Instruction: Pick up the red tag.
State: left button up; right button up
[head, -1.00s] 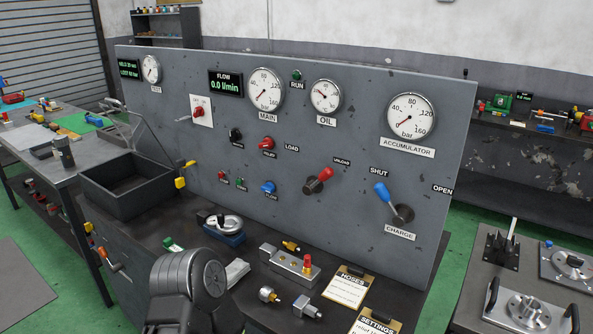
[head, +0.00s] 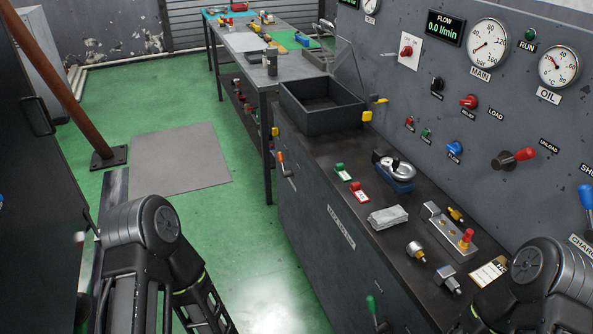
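The red tag (head: 360,192) lies flat on the dark bench top, a small red and white piece near the bench's front edge. A similar green tag (head: 342,172) lies just behind it, to the left. In the head view, my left arm shows at the lower left, over the floor and away from the bench. My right arm shows at the lower right corner, in front of the bench's near end. Neither gripper's fingertips can be made out, and nothing of mine touches the red tag.
A blue-based gauge (head: 397,172) stands right of the tag, and a stack of grey cloths or sheets (head: 388,217) lies nearer. A metal block (head: 450,230) and loose fittings (head: 416,251) lie further right. An open black bin (head: 322,117) stands behind. The gauge panel (head: 455,110) rises along the back.

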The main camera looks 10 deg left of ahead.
aim_at(355, 188)
jog(key=i+j+z, duration=0.1)
jog(key=j, duration=0.25)
jog(key=i+j+z, duration=0.1)
jog(key=j, duration=0.3)
jog(key=i+j+z, duration=0.1)
jog(key=i+j, duration=0.15)
jog(key=j, duration=0.15)
jog(key=i+j+z, duration=0.1)
jog(key=j, duration=0.3)
jog(key=i+j+z, duration=0.1)
jog(key=j, duration=0.3)
jog(key=l+z, duration=0.2)
jog(key=z, duration=1.3)
